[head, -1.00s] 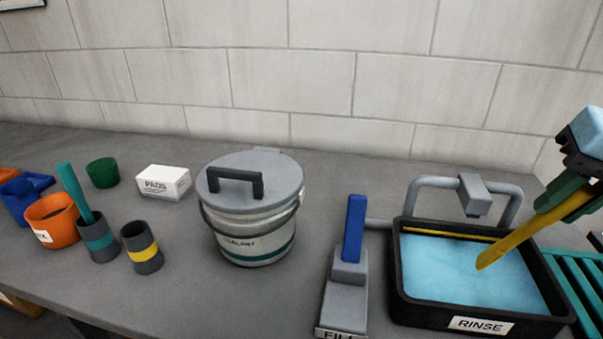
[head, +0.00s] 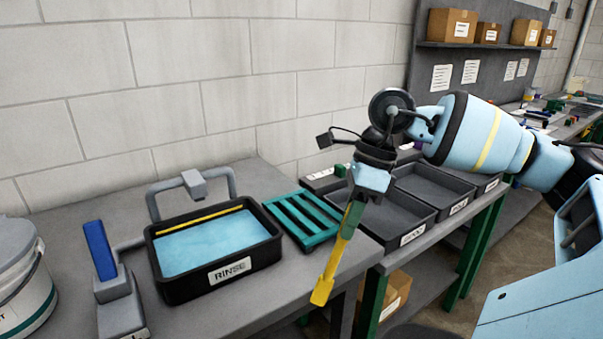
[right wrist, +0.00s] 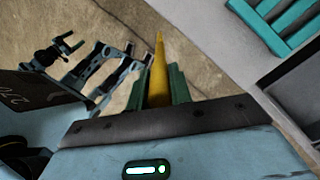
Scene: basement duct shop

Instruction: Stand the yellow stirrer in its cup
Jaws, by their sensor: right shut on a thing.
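The yellow stirrer (head: 331,268) hangs from my right gripper (head: 354,208), slanting down to the left with its flat paddle end lowest. The green fingers are shut on its upper part. In the head view it appears in front of the counter's front edge, right of the rinse tray. In the right wrist view the stirrer (right wrist: 158,72) sticks out between the two fingers (right wrist: 161,88), with floor behind it. The cup with the yellow band is outside both current views. My left gripper is not in view.
The black rinse tray (head: 218,289) holds blue liquid, with a grey pipe frame (head: 152,208) behind it. A teal slatted rack (head: 300,222) lies to its right, then grey bins (head: 405,222). A grey stand with a blue upright (head: 100,250) and a pail (head: 22,290) are left.

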